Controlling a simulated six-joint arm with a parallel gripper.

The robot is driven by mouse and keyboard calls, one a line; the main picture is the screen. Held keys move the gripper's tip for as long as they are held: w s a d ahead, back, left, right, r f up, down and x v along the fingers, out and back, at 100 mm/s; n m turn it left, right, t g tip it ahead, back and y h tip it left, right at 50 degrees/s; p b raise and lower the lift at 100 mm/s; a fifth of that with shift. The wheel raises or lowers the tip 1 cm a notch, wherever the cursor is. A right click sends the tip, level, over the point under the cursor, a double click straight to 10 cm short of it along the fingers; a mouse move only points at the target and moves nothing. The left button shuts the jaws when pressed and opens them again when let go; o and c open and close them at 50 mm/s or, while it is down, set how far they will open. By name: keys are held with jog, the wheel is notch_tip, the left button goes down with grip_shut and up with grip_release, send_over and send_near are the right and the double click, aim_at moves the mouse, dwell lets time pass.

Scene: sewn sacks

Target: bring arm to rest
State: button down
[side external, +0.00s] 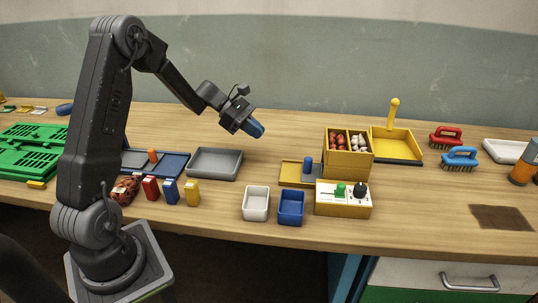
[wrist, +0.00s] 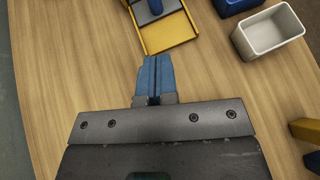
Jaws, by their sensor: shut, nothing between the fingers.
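My gripper (side external: 256,130) is raised above the wooden table (side external: 270,137), and its blue fingers point down to the right. In the wrist view the two blue fingers of my gripper (wrist: 154,66) are pressed together with nothing between them. In the side view it hangs beyond the grey tray (side external: 215,163), apart from it and touching nothing.
A yellow tray with a blue peg (side external: 308,166), a two-part box (side external: 348,160) of red and white items, and a yellow dustpan (side external: 396,145) stand to the right. White (side external: 256,203) and blue (side external: 291,207) bins sit in front. Bare table lies below my gripper.

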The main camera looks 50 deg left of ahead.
jog(key=s+d+r+m+g+y, duration=0.2)
jog(key=s+d+r+m, duration=0.25)
jog(key=d+m, duration=0.2)
jog(key=s+d+r+m+g+y, duration=0.2)
jog(key=s+d+r+m, duration=0.25)
jog(key=d, duration=0.25)
jog(key=s+d+r+m+t+y, duration=0.1)
jog(key=s+d+m+y, duration=0.1)
jog(key=s+m, duration=0.4)
jog(key=s+d+r+m+t+y, duration=0.1)
jog(key=s+m+y, duration=0.3)
jog(key=s, duration=0.5)
jog(key=d+m+t, duration=0.1)
jog(key=m, duration=0.1)
jog(key=shift+r+m+t, duration=0.2)
jog(key=shift+m+t, duration=0.1)
jog(key=shift+m, duration=0.1)
